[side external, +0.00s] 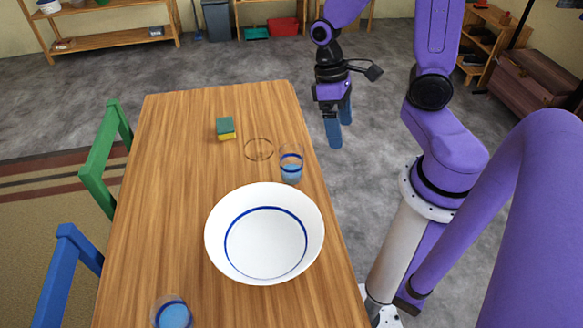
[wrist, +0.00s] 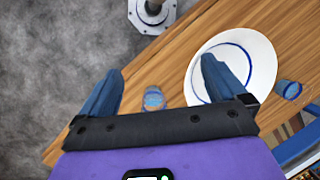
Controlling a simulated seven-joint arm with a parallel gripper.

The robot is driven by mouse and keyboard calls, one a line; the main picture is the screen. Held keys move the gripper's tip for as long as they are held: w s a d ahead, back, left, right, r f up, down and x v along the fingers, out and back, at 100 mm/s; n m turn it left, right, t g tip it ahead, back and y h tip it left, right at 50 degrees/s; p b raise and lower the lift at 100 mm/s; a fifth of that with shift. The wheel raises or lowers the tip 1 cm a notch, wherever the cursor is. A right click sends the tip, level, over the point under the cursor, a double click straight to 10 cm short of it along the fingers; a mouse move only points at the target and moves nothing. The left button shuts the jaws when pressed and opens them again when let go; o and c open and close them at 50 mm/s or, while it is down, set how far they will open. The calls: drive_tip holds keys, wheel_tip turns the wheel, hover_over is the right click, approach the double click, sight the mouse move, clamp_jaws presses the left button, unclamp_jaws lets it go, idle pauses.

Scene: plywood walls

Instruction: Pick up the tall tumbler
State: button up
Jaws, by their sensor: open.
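A clear glass tumbler with blue bands (side external: 291,164) stands upright on the table, behind the white bowl near the table's right edge. It also shows in the wrist view (wrist: 153,98), between my fingers in the picture. A second blue-banded glass (side external: 172,312) is at the near end of the table, cut by the frame edge; it shows at the right of the wrist view (wrist: 288,89). I cannot tell surely which glass is taller. My gripper (side external: 339,126) is open and empty, raised beyond the table's right edge, apart from both glasses. Its blue fingers show in the wrist view (wrist: 161,72).
A large white bowl with a blue ring (side external: 265,235) stands close in front of the first glass. A thin clear round item (side external: 258,149) and a green-yellow sponge (side external: 225,129) lie behind it. Green (side external: 103,155) and blue chairs (side external: 68,270) stand left. The table's left side is clear.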

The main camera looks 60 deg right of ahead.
drive_tip(key=d+f+m+y, duration=0.4)
drive_tip(key=d+f+m, duration=0.1)
drive_tip(key=d+m, duration=0.15)
drive_tip(key=m+t, duration=1.6)
drive_tip(key=m, duration=1.2)
approach(291, 167)
drive_tip(key=s+d, duration=0.4)
drive_tip(key=d, duration=0.2)
drive_tip(key=shift+s+a+f+x, duration=0.1)
drive_tip(key=shift+a+x, duration=0.05)
drive_tip(key=shift+x, duration=2.75)
drive_tip(key=shift+s+a+f+x, duration=0.1)
drive_tip(key=shift+a+x, duration=0.05)
drive_tip(key=shift+x, duration=2.75)
drive_tip(key=shift+s+a+x, duration=0.1)
drive_tip(key=shift+x, duration=2.8)
drive_tip(key=c, duration=1.1)
